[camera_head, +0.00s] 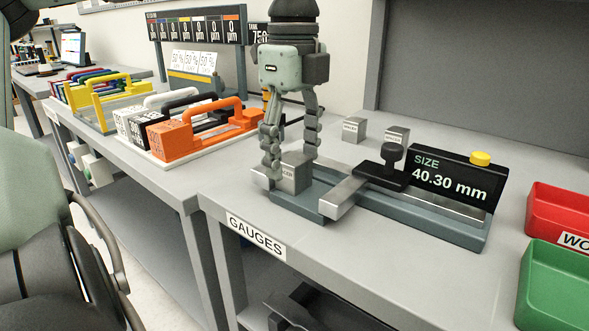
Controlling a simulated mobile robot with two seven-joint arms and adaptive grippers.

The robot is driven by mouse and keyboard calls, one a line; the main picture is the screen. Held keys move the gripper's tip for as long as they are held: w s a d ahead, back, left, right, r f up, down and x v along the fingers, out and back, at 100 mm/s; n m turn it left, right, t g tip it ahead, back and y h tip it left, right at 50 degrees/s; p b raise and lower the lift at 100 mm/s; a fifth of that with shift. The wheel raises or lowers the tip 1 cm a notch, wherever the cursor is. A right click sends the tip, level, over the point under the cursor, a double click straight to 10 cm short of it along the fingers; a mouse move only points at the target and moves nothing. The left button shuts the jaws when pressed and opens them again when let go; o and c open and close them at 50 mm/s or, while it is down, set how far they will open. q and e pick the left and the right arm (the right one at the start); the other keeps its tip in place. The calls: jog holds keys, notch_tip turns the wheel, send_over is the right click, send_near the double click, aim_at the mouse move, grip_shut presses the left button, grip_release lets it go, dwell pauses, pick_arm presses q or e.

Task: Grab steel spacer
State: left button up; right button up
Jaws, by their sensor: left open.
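The steel spacer (293,177) is a small grey block with dark lettering on its front, apparently the word "spacer" cut short. It sits at the left end of the caliper-like gauge (440,222), beside its metal jaw. My left gripper (290,163) points down from above, open. Its two fingers stand on either side of the spacer, one at the left and one behind at the right. I cannot tell whether either finger touches it. The gauge display reads "SIZE 40.30 mm". My right gripper is not in view.
Two small grey labelled blocks, one (354,129) and another (397,138), stand behind the gauge. A red bin (545,205) and a green bin (540,262) are at the right. Orange (175,142) and yellow (85,98) handled carriers stand on the left bench. The GAUGES bench front is clear.

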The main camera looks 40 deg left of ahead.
pick_arm(q)
jog(key=shift+f, duration=0.65)
grip_shut()
